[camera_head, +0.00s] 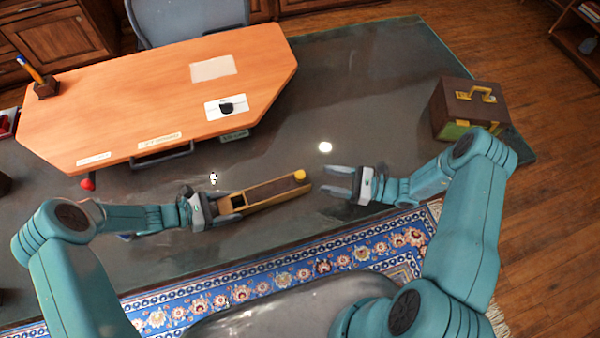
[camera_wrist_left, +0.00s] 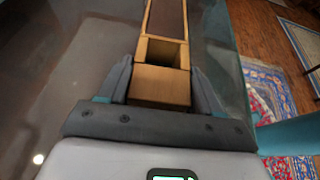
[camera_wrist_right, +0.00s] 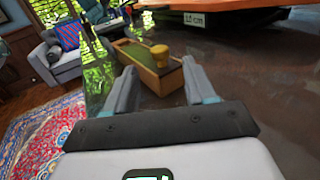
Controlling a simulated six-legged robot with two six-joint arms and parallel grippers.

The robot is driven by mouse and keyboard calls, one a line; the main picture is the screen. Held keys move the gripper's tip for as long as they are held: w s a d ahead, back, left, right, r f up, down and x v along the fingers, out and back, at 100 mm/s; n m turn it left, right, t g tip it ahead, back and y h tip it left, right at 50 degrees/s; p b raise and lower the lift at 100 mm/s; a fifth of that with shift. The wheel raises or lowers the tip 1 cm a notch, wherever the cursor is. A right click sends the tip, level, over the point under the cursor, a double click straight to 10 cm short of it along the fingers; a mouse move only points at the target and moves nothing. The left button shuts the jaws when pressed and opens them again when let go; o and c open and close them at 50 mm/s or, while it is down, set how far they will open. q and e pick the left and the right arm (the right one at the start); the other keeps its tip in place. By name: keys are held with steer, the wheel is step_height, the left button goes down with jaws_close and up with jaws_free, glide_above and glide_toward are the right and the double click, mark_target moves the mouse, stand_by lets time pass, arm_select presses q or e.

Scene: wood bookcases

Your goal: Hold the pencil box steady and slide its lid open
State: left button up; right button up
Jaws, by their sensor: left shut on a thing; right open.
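The pencil box (camera_head: 265,195) is a long, narrow wooden box on the dark glossy table, with a darker lid (camera_wrist_left: 166,18) and a round yellow knob (camera_head: 300,175) at its right end. A square opening (camera_wrist_left: 161,52) shows near its left end, so the lid does not cover that part. My left gripper (camera_head: 222,205) is shut on the box's left end, a finger on each side. My right gripper (camera_head: 332,182) is open and empty, a short way right of the knob end. In the right wrist view the knob (camera_wrist_right: 159,55) is ahead, between and beyond the fingers.
An orange wooden board (camera_head: 150,95) with papers and a pencil holder (camera_head: 46,88) lies behind the box. A brown case with yellow handle (camera_head: 470,108) stands at the table's right end. The glossy table (camera_head: 350,105) is clear between them.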

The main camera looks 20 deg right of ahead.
mark_target(300, 174)
steer(key=x, duration=0.9)
steer(key=shift+a, duration=0.15)
steer(key=shift+c, duration=0.3)
